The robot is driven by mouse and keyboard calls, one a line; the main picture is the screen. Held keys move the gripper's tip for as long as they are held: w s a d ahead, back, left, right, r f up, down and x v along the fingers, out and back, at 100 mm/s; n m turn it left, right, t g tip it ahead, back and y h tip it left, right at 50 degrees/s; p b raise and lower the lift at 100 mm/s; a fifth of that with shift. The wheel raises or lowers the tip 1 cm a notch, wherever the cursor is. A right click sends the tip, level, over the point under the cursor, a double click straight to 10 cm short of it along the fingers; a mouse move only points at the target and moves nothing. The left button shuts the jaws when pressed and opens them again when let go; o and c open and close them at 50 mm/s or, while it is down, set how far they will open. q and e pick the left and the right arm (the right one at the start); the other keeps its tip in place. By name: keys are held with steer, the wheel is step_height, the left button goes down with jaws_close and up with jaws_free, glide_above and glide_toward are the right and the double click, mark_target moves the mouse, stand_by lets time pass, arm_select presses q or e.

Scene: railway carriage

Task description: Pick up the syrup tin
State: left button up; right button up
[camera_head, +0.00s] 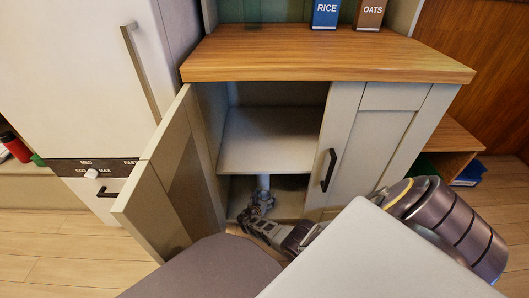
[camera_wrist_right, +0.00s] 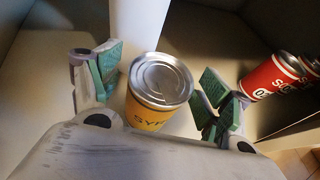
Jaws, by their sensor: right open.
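The syrup tin (camera_wrist_right: 160,97) is yellow with a silver lid and partial "SY" lettering. It stands between the two green-padded fingers of my right gripper (camera_wrist_right: 163,84), which are spread apart on either side. Some space shows beside the tin, and I cannot tell whether either pad touches it. In the head view, my right gripper (camera_head: 258,205) reaches into the lower compartment of the open cabinet (camera_head: 268,138); I cannot make out the tin there. My left gripper is not in view.
Red tins (camera_wrist_right: 275,76) stand right of the gripper in the wrist view. A pale post (camera_wrist_right: 138,28) rises behind the syrup tin. The cabinet's left door (camera_head: 168,185) is swung open; its right door (camera_head: 375,145) is shut. A shelf (camera_head: 268,140) lies above my gripper.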

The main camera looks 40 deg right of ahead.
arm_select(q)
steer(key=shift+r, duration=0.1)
arm_select(e)
steer(key=shift+d, duration=0.1)
stand_by(0.3)
steer(key=shift+w, duration=0.1)
steer(key=c, duration=1.4)
steer(key=shift+r, duration=0.2)
